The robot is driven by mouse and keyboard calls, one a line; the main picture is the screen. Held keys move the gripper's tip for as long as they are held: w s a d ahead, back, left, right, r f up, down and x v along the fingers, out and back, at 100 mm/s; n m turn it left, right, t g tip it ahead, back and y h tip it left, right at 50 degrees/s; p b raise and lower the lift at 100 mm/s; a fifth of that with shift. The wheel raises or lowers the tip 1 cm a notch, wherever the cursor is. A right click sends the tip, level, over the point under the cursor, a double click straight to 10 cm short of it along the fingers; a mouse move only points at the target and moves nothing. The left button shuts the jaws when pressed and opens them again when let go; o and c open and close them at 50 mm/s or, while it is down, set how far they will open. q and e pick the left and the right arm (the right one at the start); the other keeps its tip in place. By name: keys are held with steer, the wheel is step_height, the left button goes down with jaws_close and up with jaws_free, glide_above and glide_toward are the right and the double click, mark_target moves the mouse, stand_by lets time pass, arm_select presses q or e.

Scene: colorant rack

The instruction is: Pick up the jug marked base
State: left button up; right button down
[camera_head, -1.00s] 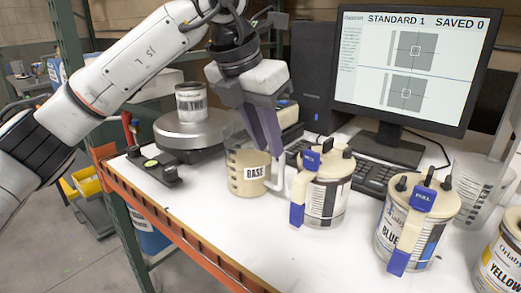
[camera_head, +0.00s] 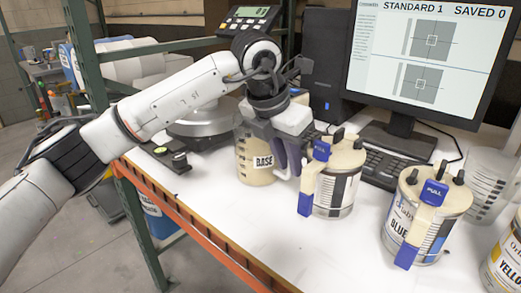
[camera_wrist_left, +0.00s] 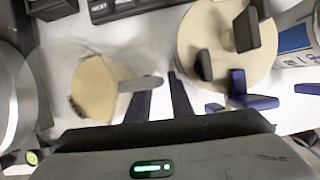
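The jug marked base (camera_head: 257,168) is a clear jug with cream contents and a white BASE label. It stands upright on the white bench, its handle toward the right. My left gripper (camera_head: 290,165) points down at the handle side and covers most of the handle in the head view. In the left wrist view the jug (camera_wrist_left: 95,88) is left of the dark fingers (camera_wrist_left: 162,92). Its handle (camera_wrist_left: 140,83) reaches toward the gap between them. The fingers are apart; contact with the handle cannot be told. My right gripper is not in view.
A lidded can (camera_head: 338,185) with a blue-tipped lever stands close right of the gripper. The blue can (camera_head: 400,225) and yellow can (camera_head: 505,262) are farther right. A keyboard (camera_head: 385,167) and monitor (camera_head: 425,60) are behind. The bench front (camera_head: 240,230) is clear.

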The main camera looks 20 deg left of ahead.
arm_select(q)
steer(key=shift+c, duration=0.4)
jaws_close()
steer(key=shift+r, duration=0.1)
stand_by(0.8)
steer(key=shift+r, duration=0.1)
